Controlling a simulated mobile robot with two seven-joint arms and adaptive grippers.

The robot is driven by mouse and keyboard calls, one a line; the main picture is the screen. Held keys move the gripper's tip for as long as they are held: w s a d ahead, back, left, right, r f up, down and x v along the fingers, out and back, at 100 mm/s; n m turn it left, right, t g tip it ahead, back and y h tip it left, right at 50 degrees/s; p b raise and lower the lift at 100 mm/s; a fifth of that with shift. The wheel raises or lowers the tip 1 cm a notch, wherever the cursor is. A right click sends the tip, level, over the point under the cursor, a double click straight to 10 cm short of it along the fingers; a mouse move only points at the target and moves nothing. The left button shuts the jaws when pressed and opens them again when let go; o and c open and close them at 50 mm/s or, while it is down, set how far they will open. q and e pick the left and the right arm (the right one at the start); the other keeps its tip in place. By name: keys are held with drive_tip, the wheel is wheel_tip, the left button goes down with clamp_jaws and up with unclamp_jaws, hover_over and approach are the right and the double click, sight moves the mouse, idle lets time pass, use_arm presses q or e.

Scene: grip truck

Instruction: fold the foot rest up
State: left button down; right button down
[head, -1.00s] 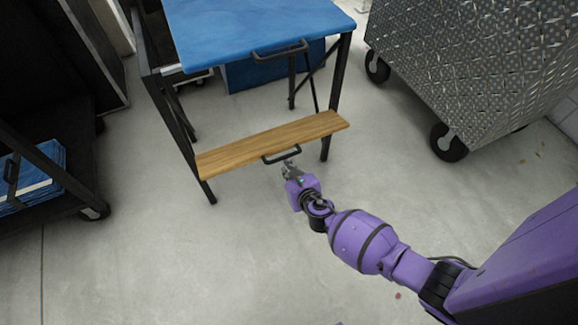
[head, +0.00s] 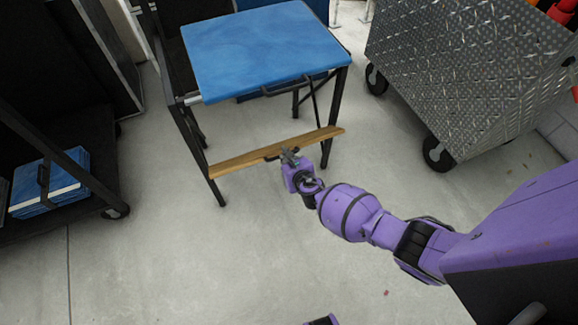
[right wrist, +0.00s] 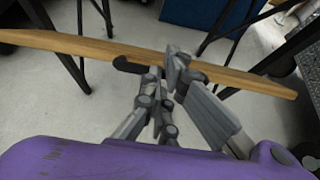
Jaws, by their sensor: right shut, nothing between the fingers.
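The foot rest (head: 238,160) is a narrow wooden board low across the front of a black-framed chair with a blue seat (head: 262,48). It shows as a thin strip in the head view and crosses the right wrist view (right wrist: 75,45). A black handle (head: 268,155) is at its middle; it also shows in the wrist view (right wrist: 128,65). My right gripper (head: 289,155) is shut and empty, with its fingertips (right wrist: 166,68) at the handle and overlapping part of it. I cannot tell whether they touch it.
A metal tread-plate cart (head: 470,70) on black wheels stands at the right. A dark shelf cart with a blue stack (head: 50,185) stands at the left. A second handle (head: 285,86) is on the seat's front edge. The floor in front is clear.

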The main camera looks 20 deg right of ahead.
sight(278, 151)
drive_tip(key=w+r+p, duration=0.2)
drive_tip(key=w+r, duration=0.5)
drive_tip(key=w, duration=0.4)
drive_tip(key=shift+a+r, duration=0.15)
drive_tip(key=shift+a, duration=0.05)
drive_tip(key=shift+w, duration=0.2)
drive_tip(key=shift+r, duration=0.1)
idle(0.3)
